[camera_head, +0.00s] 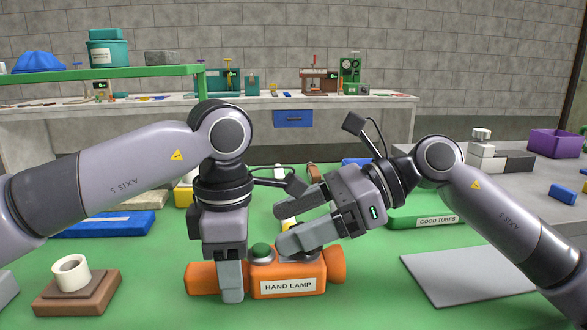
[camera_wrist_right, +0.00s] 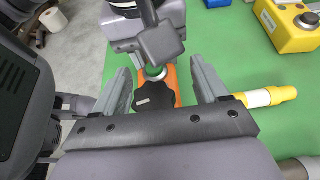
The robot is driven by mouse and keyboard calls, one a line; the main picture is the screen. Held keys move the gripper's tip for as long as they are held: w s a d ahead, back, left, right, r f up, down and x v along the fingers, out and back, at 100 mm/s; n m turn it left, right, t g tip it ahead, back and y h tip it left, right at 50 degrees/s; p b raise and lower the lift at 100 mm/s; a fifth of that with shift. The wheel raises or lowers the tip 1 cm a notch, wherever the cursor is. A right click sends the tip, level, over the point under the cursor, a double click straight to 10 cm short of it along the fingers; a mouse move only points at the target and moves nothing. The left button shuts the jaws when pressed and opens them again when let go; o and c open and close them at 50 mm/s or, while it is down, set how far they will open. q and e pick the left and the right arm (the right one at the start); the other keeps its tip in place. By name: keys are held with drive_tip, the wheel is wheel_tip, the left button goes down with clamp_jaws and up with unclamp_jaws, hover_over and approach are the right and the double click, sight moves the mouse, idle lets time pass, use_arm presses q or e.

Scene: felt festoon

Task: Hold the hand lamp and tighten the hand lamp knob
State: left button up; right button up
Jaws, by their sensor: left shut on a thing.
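The orange hand lamp (camera_head: 334,270) lies on its side on the green bench mat, with its label facing me. My left gripper (camera_head: 232,292) points straight down and is shut on the lamp's body left of the label. A green dome (camera_head: 261,250) sits on top of the lamp. My right gripper (camera_head: 281,222) is open above the lamp, coming in from the right. In the right wrist view a black lobed knob (camera_wrist_right: 153,97) lies between its spread fingers, apart from both. In the head view the right gripper hides this knob.
A brown block with a white ring (camera_head: 72,273) stands at the left front. A grey plate (camera_head: 466,274) lies at the right. The green "GOOD TUBES" tray (camera_head: 436,221) is behind the right arm. A blue tray (camera_head: 110,225) lies behind the left arm.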

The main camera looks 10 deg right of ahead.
drive_tip(key=shift+w+d+r, duration=0.3)
drive_tip(key=shift+w+r, duration=0.35)
drive_tip(key=shift+w, duration=0.05)
drive_tip(key=shift+w+a+r, duration=0.2)
drive_tip(key=shift+w+r, duration=0.25)
drive_tip(key=shift+w, duration=0.35)
drive_tip(key=shift+o, duration=0.2)
drive_tip(key=shift+w+r, duration=0.3)
drive_tip(key=shift+w, duration=0.5)
drive_tip(key=shift+w+r, duration=0.25)
drive_tip(key=shift+w, duration=0.5)
drive_tip(key=shift+w+d+r, duration=0.1)
drive_tip(key=shift+w+r, duration=0.1)
drive_tip(key=shift+w, duration=0.5)
drive_tip(key=shift+w+d+r, duration=0.15)
drive_tip(key=shift+w+r, duration=0.1)
drive_tip(key=shift+w, duration=0.45)
drive_tip(key=shift+w+d+r, duration=0.1)
drive_tip(key=shift+w+r, duration=0.1)
drive_tip(key=shift+w, duration=0.5)
drive_tip(key=shift+c, duration=0.2)
drive_tip(key=v, duration=1.2)
drive_tip(key=shift+s, duration=0.1)
